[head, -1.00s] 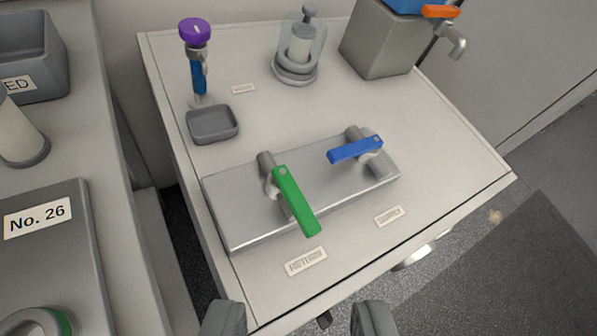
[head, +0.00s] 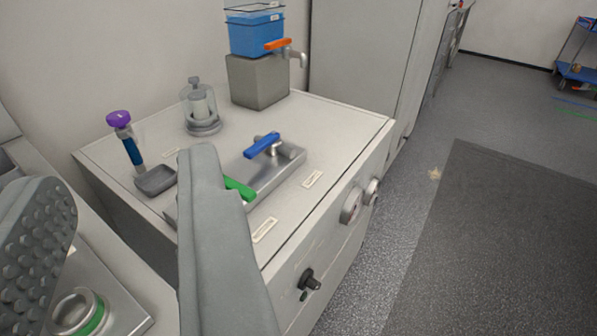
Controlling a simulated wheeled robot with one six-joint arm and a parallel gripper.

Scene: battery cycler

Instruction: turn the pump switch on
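A black rotary switch (head: 309,281) sits on the front panel of the white cabinet (head: 350,140), low and right of my gripper in the head view. It looks like the pump switch, but I can read no label on it. My gripper (head: 125,175) is open and empty, with its two grey fingers wide apart. The right finger is left of the switch and apart from it in the picture.
Open floor (head: 380,240) lies to the right.

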